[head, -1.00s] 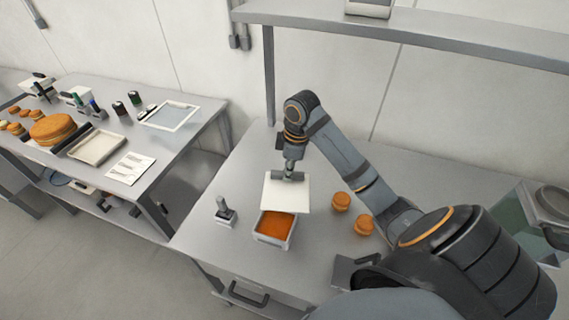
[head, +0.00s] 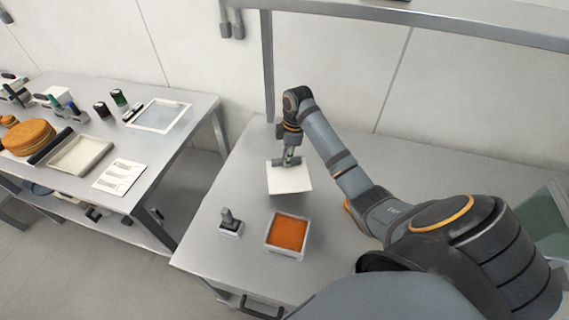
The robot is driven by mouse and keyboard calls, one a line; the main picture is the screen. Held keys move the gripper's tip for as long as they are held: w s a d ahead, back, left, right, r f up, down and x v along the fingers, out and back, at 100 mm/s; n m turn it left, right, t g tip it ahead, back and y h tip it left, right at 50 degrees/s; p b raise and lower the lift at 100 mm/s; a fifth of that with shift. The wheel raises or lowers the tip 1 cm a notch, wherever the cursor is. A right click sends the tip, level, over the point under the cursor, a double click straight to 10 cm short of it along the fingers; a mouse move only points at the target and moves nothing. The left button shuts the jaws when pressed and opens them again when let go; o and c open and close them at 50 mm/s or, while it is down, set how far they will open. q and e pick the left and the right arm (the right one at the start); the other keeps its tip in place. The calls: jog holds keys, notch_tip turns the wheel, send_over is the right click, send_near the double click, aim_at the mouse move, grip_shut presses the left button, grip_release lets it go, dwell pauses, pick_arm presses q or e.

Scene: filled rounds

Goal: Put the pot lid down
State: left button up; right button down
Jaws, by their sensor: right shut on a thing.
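The pot lid (head: 289,180) is a flat white square in the head view. My right gripper (head: 288,162) is shut on it at its top. The lid is behind the pot, over the grey table; I cannot tell whether it touches the tabletop. The pot (head: 271,245) is a square white container with orange filling, and it stands open on the table. My left gripper is not in view.
A small block with a dark handle (head: 230,222) stands left of the pot. The grey table (head: 210,255) is clear around the lid. A shelf (head: 450,22) runs above the back. Another table at left holds a cake (head: 28,137), trays and bottles.

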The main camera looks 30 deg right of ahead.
jog(key=w+f, duration=0.2)
jog(key=shift+d+f, duration=0.3)
jog(key=shift+d, duration=0.1)
jog(key=shift+w+d+f, duration=0.1)
jog(key=shift+w+f, duration=0.1)
jog(key=shift+f, duration=0.3)
notch_tip(320, 180, down, 2)
jog(key=shift+w+f+p, duration=0.15)
jog(key=shift+p, duration=0.85)
jog(key=shift+f, duration=0.4)
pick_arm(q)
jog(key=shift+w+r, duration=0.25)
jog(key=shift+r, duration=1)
pick_arm(e)
jog(key=shift+f, duration=0.1)
jog(key=shift+f, duration=0.15)
jog(key=c, duration=1.3)
grip_release()
jog(key=shift+o, duration=0.2)
